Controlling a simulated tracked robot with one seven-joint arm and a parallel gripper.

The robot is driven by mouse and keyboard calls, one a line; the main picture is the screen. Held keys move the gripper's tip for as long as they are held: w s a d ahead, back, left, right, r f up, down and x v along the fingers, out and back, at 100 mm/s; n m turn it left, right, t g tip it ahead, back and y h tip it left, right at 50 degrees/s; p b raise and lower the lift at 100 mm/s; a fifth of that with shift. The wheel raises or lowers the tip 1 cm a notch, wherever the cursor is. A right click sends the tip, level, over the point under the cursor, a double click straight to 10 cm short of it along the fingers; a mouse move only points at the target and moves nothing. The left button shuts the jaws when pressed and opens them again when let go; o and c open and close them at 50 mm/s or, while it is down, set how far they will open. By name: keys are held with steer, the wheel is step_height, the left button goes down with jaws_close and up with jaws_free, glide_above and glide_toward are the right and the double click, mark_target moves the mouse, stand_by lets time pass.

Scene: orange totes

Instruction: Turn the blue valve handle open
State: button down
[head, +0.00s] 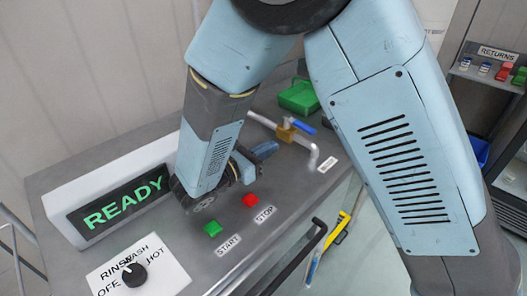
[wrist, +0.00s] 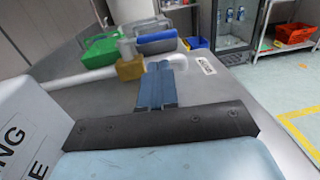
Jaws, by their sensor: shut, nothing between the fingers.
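The blue valve handle (head: 303,127) sits on a brass valve body (head: 286,133) in a pale pipe on the grey counter. In the wrist view the handle (wrist: 157,42) looks roughly in line with the pipe (wrist: 82,78), above and right of the brass body (wrist: 130,68). My gripper (head: 266,149) is just on the near side of the valve in the head view. In the wrist view its blue fingers (wrist: 157,68) are together and empty, pointing at the pipe right of the brass body. The handle appears beyond the fingertips; I cannot tell whether they touch the pipe.
A green bin (head: 299,97) stands behind the valve. A READY display (head: 118,203), black knob (head: 133,274), green START button (head: 213,229) and red STOP button (head: 251,200) are near my arm. A yellow-handled tool (head: 342,228) is beside the counter's edge. Shelves stand farther right.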

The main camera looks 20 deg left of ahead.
mark_target(305, 131)
steer(key=x, duration=1)
steer(key=shift+w+d+r, duration=0.1)
steer(key=shift+w+d, duration=0.5)
steer(key=shift+d, duration=0.1)
steer(key=shift+s, duration=0.1)
